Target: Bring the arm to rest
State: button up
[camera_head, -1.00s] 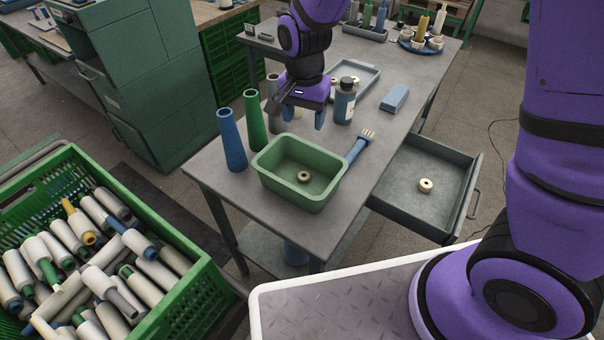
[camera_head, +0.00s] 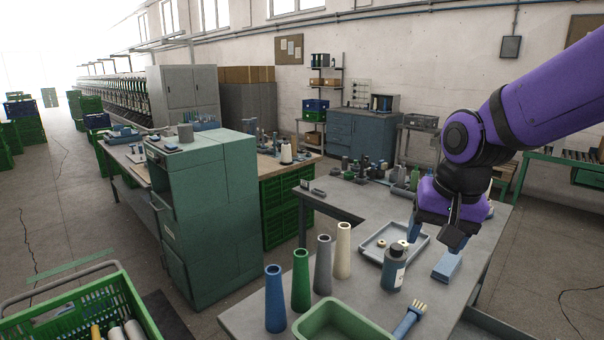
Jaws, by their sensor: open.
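My gripper (camera_head: 430,232) hangs from my purple arm at the right of the head view, above the grey table (camera_head: 250,322). It is open with nothing between its fingers, beside the dark bottle (camera_head: 393,268) and the blue block (camera_head: 447,266). A grey tray (camera_head: 373,254) with small rings lies behind the bottle. My arm reaches in from the upper right.
Blue (camera_head: 275,300), green (camera_head: 301,282), grey (camera_head: 323,266) and cream (camera_head: 343,250) cones stand on the table. A green bin (camera_head: 318,312) and a brush (camera_head: 409,320) are at the front. A green cabinet (camera_head: 210,220) stands left; a crate (camera_head: 75,318) is lower left.

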jog(key=s+d+r+n+t, duration=0.1)
jog(key=s+d+r, duration=0.3)
jog(key=s, duration=0.3)
jog(key=s+d+r+n+t+h, duration=0.1)
jog(key=s+d+r+n, duration=0.1)
jog(key=s, duration=0.5)
jog(key=shift+s+d+r+t, duration=0.2)
jog(key=shift+d+r+t, duration=0.2)
jog(key=shift+d+r, duration=0.65)
